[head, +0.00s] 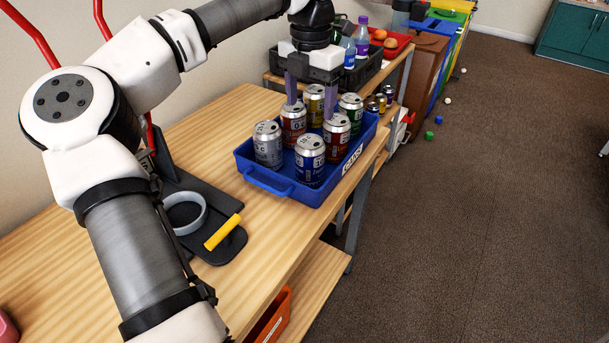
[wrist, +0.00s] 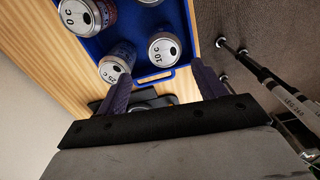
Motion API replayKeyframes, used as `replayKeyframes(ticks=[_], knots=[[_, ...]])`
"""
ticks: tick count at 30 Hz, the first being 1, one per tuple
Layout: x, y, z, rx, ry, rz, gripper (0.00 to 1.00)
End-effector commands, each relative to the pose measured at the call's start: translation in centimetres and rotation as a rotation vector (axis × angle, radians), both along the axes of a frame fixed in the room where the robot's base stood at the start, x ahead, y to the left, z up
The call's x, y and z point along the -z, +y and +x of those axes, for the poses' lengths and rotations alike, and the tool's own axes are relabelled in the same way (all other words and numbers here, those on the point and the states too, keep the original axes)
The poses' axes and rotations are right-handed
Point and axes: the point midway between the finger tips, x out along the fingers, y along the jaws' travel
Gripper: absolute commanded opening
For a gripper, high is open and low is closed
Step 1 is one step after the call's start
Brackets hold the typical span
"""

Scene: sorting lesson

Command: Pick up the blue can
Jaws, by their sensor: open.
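The blue can (head: 310,162) stands upright at the near right corner of the blue tray (head: 262,183) in the head view. A silver can (head: 268,146) stands to its left, with a red can (head: 337,138) and an orange-red can (head: 293,125) behind. My gripper (head: 310,110) points down over the tray, beyond the blue can, its purple fingers apart with nothing held. In the wrist view the open fingers (wrist: 163,90) frame the tray's handle side (wrist: 155,76). Several can tops show there, but which is the blue can is hard to tell.
A gold can (head: 314,103) and a green can (head: 351,112) stand at the tray's far end. A black stand with a grey ring and yellow handle (head: 222,232) lies on the wooden table (head: 205,128) at left. Bottles and a red tray (head: 391,46) are behind.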

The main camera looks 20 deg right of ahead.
Motion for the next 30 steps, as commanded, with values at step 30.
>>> replayKeyframes(ticks=[30], knots=[[13.2, 0.3, -0.8, 0.003, 0.003, -0.002, 0.69]])
